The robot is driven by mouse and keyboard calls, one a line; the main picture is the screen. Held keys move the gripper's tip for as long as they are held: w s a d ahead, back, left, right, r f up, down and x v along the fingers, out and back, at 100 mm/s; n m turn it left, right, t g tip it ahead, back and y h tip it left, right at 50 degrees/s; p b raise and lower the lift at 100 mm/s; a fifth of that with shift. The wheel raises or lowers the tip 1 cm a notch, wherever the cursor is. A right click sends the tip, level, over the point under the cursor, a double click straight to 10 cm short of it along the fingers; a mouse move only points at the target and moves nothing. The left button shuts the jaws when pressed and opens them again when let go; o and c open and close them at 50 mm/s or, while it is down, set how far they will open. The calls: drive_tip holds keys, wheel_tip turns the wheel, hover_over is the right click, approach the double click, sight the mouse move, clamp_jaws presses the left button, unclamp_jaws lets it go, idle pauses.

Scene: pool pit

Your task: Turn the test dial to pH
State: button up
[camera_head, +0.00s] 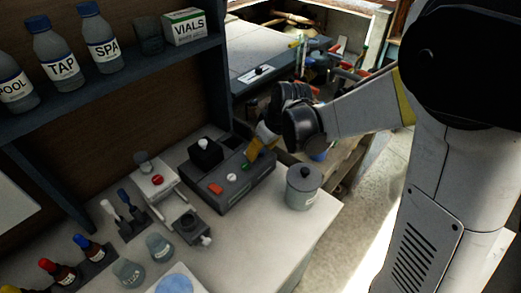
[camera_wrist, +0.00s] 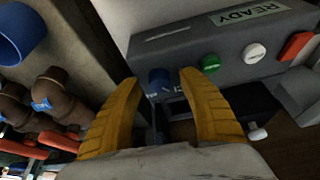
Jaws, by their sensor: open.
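A dark grey test unit (camera_head: 237,190) stands on the bench; its front also fills the upper right of the wrist view (camera_wrist: 210,60). In the wrist view its front carries a blue knob (camera_wrist: 159,80), a green button (camera_wrist: 210,63), a white round knob (camera_wrist: 255,53) and a red switch (camera_wrist: 296,46). A READY label (camera_wrist: 250,12) shows on top. Small marks beside the blue knob are unreadable, and I cannot tell which control is the test dial. My gripper (camera_wrist: 161,79) is open, its yellow fingers either side of the blue knob in this view; contact is unclear.
A lidded grey pot (camera_head: 302,188) stands right of the unit near the bench edge. A white instrument (camera_head: 155,181) is to its left, with small bottles (camera_head: 90,247) in front. A shelf with bottles (camera_head: 56,50) hangs above. Brown pipes (camera_wrist: 50,95) show at left.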

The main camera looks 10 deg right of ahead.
clamp_jaws()
drive_tip(key=shift+m, duration=0.3)
drive_tip(key=m+h, duration=0.1)
drive_tip(key=m, duration=0.1)
drive_tip(key=shift+a+m+t, duration=0.1)
drive_tip(key=shift+m+t, duration=0.2)
drive_tip(key=m+h, duration=0.2)
drive_tip(key=m, duration=0.2)
drive_tip(key=shift+m, duration=0.3)
drive_tip(key=m, duration=0.2)
drive_tip(key=m+h, duration=0.1)
drive_tip(key=m, duration=0.1)
drive_tip(key=shift+a+h, duration=0.1)
drive_tip(key=shift+h, duration=0.2)
drive_tip(key=shift+m+g+h, duration=0.6)
drive_tip(key=shift+m, duration=1.4)
